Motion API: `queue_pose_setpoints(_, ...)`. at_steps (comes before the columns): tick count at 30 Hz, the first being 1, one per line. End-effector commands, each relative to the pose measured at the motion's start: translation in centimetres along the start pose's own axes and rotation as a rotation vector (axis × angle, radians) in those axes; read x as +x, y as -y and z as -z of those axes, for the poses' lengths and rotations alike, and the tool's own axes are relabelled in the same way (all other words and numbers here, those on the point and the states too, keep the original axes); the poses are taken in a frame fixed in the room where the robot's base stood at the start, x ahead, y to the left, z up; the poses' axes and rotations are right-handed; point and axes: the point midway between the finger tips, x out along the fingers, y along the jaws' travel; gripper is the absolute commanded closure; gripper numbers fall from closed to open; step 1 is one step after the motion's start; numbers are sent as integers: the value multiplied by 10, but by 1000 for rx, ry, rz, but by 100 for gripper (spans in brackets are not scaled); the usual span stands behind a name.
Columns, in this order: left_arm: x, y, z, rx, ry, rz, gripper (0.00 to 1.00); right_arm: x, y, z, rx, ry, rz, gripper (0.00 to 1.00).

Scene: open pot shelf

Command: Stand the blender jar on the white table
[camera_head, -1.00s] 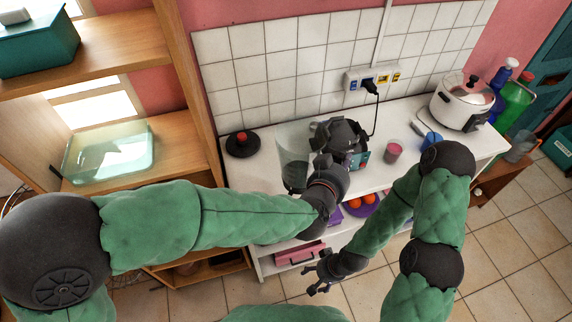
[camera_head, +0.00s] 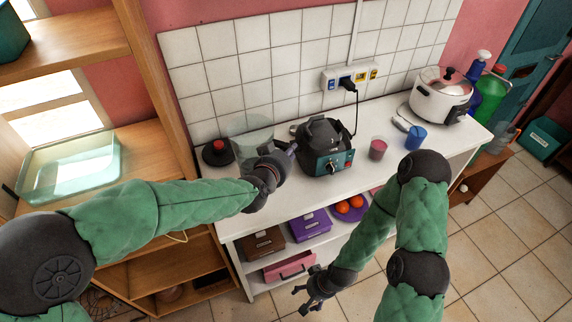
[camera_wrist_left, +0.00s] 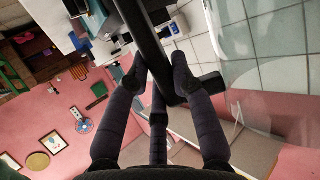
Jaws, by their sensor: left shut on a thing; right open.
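The blender jar (camera_head: 250,128) is clear and faint in the head view, just left of the dark blender base (camera_head: 325,145) and over the back left of the white table (camera_head: 372,178). Its clear wall fills the right of the left wrist view (camera_wrist_left: 262,75). My left gripper (camera_wrist_left: 160,78) is shut on the jar's dark handle. In the head view my left wrist hides the handle and the jar's lower part, so I cannot tell whether the jar touches the table. My right gripper (camera_head: 314,289) is open and empty, low in front of the table.
A black lid with a red knob (camera_head: 217,152) lies left of the jar. A pink cup (camera_head: 378,149), a blue cup (camera_head: 416,137) and a white cooker (camera_head: 441,98) stand to the right. A wooden shelf (camera_head: 150,90) borders the table's left. The front tabletop looks clear.

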Motion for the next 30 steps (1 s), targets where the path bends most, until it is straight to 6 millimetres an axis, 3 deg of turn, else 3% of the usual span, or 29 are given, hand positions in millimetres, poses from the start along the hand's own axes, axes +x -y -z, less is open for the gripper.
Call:
queue_pose_setpoints(5, 8, 8, -6, 2, -5, 3, 100, 7, -3, 0, 0, -1, 0, 25)
queue_pose_setpoints(12, 19, 8, -33, 2, -6, 2, 100, 24, -9, 1, 0, 0, 0, 25)
queue_pose_setpoints(24, 20, 8, -35, 2, -6, 2, 100, 25, -9, 1, 0, 0, 0, 25)
queue_pose_setpoints(25, 20, 7, -38, 0, 0, 0, 71, 25, -9, 1, 0, 0, 0, 25)
queue_pose_setpoints(27, 20, 7, -37, 0, 0, 0, 52, 24, -9, 1, 0, 0, 0, 25)
queue_pose_setpoints(30, 20, 7, -37, 0, 0, 0, 52, 24, -9, 1, 0, 0, 0, 25)
